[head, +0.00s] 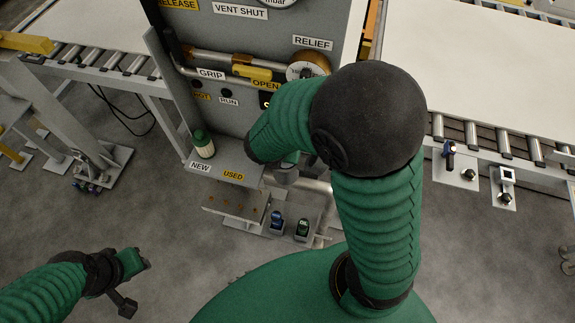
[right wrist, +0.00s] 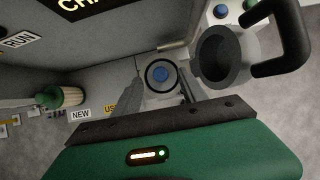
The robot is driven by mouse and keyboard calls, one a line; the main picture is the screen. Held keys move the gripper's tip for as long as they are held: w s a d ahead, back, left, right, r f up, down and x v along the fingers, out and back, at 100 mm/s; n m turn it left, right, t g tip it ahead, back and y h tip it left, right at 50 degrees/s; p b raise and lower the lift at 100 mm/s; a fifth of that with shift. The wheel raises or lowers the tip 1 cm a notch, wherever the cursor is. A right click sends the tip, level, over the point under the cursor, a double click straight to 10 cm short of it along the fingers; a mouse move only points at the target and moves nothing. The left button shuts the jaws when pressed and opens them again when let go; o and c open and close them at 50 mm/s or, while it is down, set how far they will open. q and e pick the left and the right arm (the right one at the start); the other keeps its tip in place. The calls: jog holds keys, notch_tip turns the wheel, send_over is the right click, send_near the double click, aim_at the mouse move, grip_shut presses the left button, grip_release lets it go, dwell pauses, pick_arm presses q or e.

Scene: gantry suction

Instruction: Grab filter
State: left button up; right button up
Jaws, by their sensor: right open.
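A filter (head: 203,145) with a green cap and pale pleated body stands on the shelf's NEW side in the head view. It also shows at the left of the right wrist view (right wrist: 66,97), clear of my fingers. My right gripper (right wrist: 160,88) is open. A round pale part with a dark ring and blue centre (right wrist: 160,75) shows between or beyond its fingers; I cannot tell whether they touch it. In the head view my arm hides most of that hand. My left gripper (head: 132,268) hangs low at the left, away from the panel; its jaws are unclear.
A grey cup with a dark handle (right wrist: 225,60) is close to the right fingers. The grey panel (head: 255,105) has a yellow lever (head: 252,72) and knobs. Roller conveyors (head: 110,64) flank the panel.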

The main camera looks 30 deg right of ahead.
aim_at(286, 164)
jog(key=b+x, duration=0.1)
jog(key=x, duration=0.3)
jog(key=shift+s+a+f, duration=0.1)
jog(key=shift+s+a, duration=0.1)
jog(key=shift+w+a+f, duration=0.1)
jog(key=shift+f, duration=0.1)
jog(key=shift+w+a+r, duration=0.1)
jog(key=shift+w+a, duration=0.05)
jog(key=shift+a, duration=0.05)
jog(key=shift+d, duration=0.6)
grip_shut()
pick_arm(q)
jog(key=shift+a+f, duration=0.6)
jog(key=shift+f, duration=0.2)
pick_arm(e)
jog(key=shift+a, duration=0.35)
pick_arm(q)
jog(key=shift+s+d, duration=0.1)
jog(key=shift+d, duration=0.1)
pick_arm(e)
jog(key=shift+d, duration=0.2)
pick_arm(q)
jog(key=shift+a, duration=0.1)
pick_arm(e)
jog(key=shift+a, duration=0.1)
